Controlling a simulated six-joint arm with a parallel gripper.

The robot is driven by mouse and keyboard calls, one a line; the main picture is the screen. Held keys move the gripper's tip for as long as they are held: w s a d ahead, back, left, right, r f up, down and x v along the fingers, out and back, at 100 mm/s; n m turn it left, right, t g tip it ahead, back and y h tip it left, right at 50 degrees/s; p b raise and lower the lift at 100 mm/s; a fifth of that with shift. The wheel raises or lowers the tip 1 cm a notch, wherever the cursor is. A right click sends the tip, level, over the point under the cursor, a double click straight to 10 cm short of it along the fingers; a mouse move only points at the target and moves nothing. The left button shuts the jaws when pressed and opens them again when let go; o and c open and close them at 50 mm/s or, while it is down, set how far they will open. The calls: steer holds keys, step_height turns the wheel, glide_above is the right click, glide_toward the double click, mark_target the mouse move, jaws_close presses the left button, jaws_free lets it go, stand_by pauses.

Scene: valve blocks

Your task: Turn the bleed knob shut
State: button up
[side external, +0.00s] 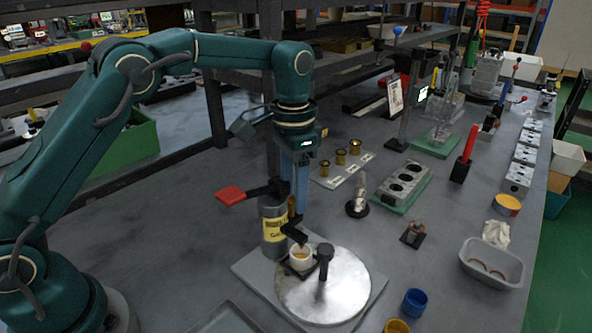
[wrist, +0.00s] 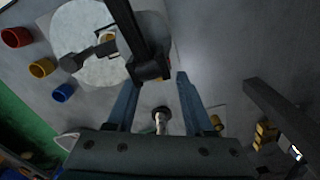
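I cannot pick out with certainty which part is the bleed knob. My gripper (side external: 300,212) points down above the left edge of a round metal plate (side external: 345,290). In the wrist view its two blue fingers (wrist: 157,80) stand apart. The black end block of a dark bar (wrist: 150,68) shows between the fingertips, with no clear grip on it. In the side view a dark elbow-shaped part (side external: 293,231) is just below the fingers, over a small white cup (side external: 301,258). A black upright handle (side external: 325,256) stands on the plate.
A grey can with a yellow label (side external: 275,235) and a red paddle (side external: 230,195) are close to the gripper. A block with round holes (side external: 404,184) stands to the right. A blue cup (side external: 414,302) and grey tray (side external: 491,266) are at the front right. Bare bench lies left of the plate.

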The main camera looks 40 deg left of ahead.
stand_by(0.3)
steer(key=shift+r, duration=2.55)
steer(key=shift+r, duration=0.2)
steer(key=s+a+r+n+t, duration=0.1)
steer(key=s+a+r+t, duration=0.2)
steer(key=s+r, duration=0.65)
steer(key=s+f+n+t, duration=0.2)
steer(key=s+f+n, duration=0.1)
steer(key=s+f, duration=0.5)
steer(key=s+a, duration=0.1)
steer(key=s, duration=0.1)
steer(key=shift+s+f+n+t, duration=0.25)
steer(key=shift+s+n+t, duration=0.05)
steer(key=shift+s+n, duration=0.1)
